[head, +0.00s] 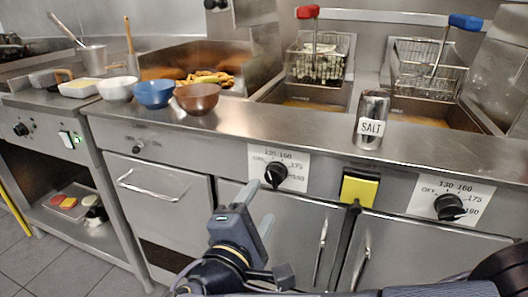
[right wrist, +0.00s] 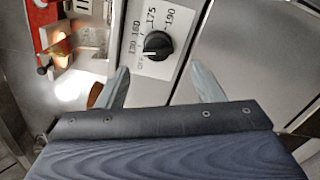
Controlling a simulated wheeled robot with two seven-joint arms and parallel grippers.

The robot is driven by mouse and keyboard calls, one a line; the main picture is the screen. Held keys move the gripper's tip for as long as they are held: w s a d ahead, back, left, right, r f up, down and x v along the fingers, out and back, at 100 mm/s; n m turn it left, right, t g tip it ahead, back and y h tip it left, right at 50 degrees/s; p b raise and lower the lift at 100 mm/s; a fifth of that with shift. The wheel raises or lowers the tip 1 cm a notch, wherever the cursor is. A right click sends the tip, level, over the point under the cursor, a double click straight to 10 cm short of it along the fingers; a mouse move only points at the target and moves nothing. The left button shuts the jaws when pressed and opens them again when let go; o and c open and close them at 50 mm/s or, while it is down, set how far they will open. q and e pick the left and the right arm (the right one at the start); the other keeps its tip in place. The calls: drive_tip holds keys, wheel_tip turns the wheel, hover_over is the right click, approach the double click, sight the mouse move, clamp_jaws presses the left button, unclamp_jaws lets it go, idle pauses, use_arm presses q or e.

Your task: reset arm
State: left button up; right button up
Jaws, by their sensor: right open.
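My right gripper (head: 260,207) is in the lower middle of the head view, in front of the fryer cabinet doors and below the left dial (head: 276,174). Its two grey fingers are apart with nothing between them. In the right wrist view the open fingers (right wrist: 163,86) show in front of the fryer's front, with a black dial (right wrist: 157,45) beyond them. The fingers look clear of the dial, though the exact gap is hard to judge. My left gripper is not in view.
The steel counter holds a salt shaker (head: 371,120), a brown bowl (head: 197,98), a blue bowl (head: 154,94) and a white bowl (head: 118,88). Two fryer baskets, red-handled (head: 318,62) and blue-handled (head: 430,70), sit behind. Door handles (head: 321,250) stick out near my gripper.

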drive_tip(key=d+f+m+g, duration=0.2)
drive_tip(key=d+f+g, duration=0.1)
drive_tip(key=d, duration=0.3)
drive_tip(key=s+d+f+m+g, duration=0.1)
drive_tip(key=d+f+m+g, duration=0.1)
drive_tip(key=d, duration=0.5)
drive_tip(key=s+d+f+m+g, duration=0.1)
drive_tip(key=d+f+m+g, duration=0.1)
drive_tip(key=d+f+g, duration=0.2)
drive_tip(key=shift+d+f+m+g+h, duration=0.15)
drive_tip(key=shift+d+f, duration=0.1)
drive_tip(key=shift+d, duration=0.5)
drive_tip(key=shift+d+f+m+g+h, duration=0.15)
drive_tip(key=shift+d+f, duration=0.1)
drive_tip(key=shift+d, duration=0.45)
drive_tip(key=s+d+f+m+g+y, duration=0.1)
drive_tip(key=s+d+f+m+y, duration=0.15)
drive_tip(key=s+m+y, duration=0.35)
drive_tip(key=s+d+f+m+g+y, duration=0.1)
drive_tip(key=s+f+m+y, duration=0.3)
drive_tip(key=s+m, duration=0.35)
wheel_tip(320, 180, up, 34)
drive_tip(key=p, duration=3.3)
drive_tip(key=shift+s+a+f, duration=0.25)
drive_tip(key=shift+s+a, duration=0.05)
